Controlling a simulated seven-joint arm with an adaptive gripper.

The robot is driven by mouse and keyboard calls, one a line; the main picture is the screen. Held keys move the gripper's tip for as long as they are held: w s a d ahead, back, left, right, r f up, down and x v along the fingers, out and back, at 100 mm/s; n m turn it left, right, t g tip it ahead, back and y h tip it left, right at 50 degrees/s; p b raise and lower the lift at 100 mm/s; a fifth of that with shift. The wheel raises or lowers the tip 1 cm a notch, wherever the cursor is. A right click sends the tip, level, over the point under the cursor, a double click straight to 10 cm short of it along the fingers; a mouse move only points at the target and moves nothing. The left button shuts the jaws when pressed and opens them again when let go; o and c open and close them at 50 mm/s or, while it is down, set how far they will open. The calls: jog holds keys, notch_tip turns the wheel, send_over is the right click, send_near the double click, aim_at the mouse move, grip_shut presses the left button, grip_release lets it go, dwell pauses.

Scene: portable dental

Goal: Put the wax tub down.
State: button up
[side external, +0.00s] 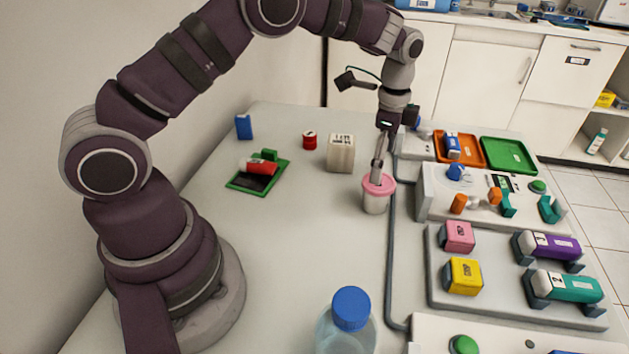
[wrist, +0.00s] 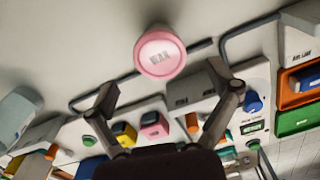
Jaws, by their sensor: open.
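The wax tub (side external: 376,203) is a small pale cup with a pink lid, standing upright on the pale table beside the grey tube. In the wrist view its pink lid, marked WAX (wrist: 161,53), shows beyond the fingertips, not between them. My gripper (side external: 378,178) points down at the tub, with its fingers overlapping the lid in the side view. In the wrist view my gripper (wrist: 170,90) has its two fingers spread wide with nothing between them. Whether a finger touches the lid cannot be told.
A beige block (side external: 341,153), a red spool (side external: 309,141) and a green tray (side external: 258,175) lie left of the tub. The grey tube (side external: 393,255) runs close on its right, before the equipment panels. A blue-capped bottle (side external: 350,310) stands in front.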

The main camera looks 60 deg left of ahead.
jog(key=s+r+n+t, duration=0.2)
jog(key=s+r+n, duration=0.3)
jog(key=r, duration=0.8)
jog(key=s+n+t, duration=0.3)
jog(key=s+n, duration=0.3)
jog(key=s, duration=0.6)
jog(key=shift+s+a+t, duration=0.15)
jog(key=shift+s+t, duration=0.15)
jog(key=shift+s, duration=0.1)
